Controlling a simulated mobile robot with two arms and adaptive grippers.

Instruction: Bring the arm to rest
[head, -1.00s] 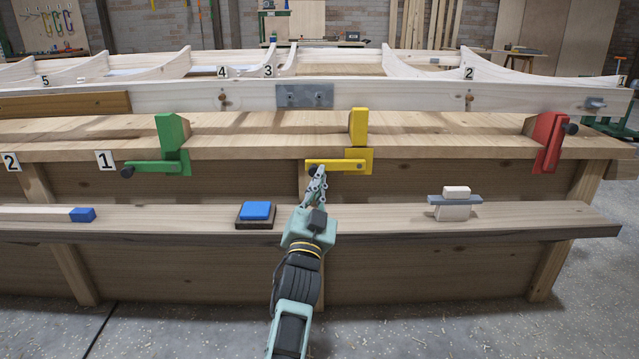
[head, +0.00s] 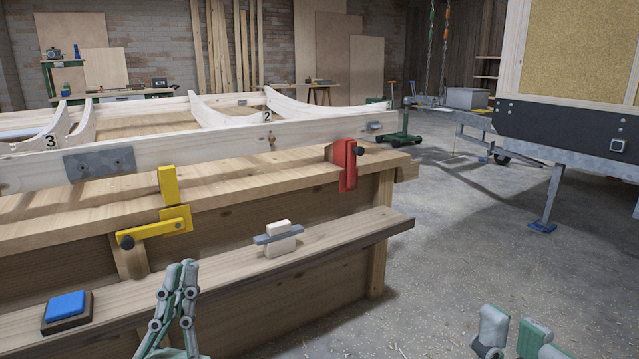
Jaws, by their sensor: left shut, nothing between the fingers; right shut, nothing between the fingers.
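My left gripper (head: 181,268) is at the lower left of the head view, pointing up, shut and empty. It appears in front of the lower shelf, apart from the yellow clamp (head: 168,190). The yellow clamp's handle (head: 150,231) lies roughly level, its dark knob at the left end. My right gripper (head: 514,328) shows only in part at the bottom right edge, over the floor. It is shut and holds nothing. Both arms are mostly out of the picture.
The shelf (head: 345,235) carries a blue block on a dark base (head: 66,308) and a small grey-and-white tool (head: 278,238). A red clamp (head: 347,165) sits at the bench's right end. The floor (head: 450,240) right of the bench is open, up to a trailer (head: 560,130).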

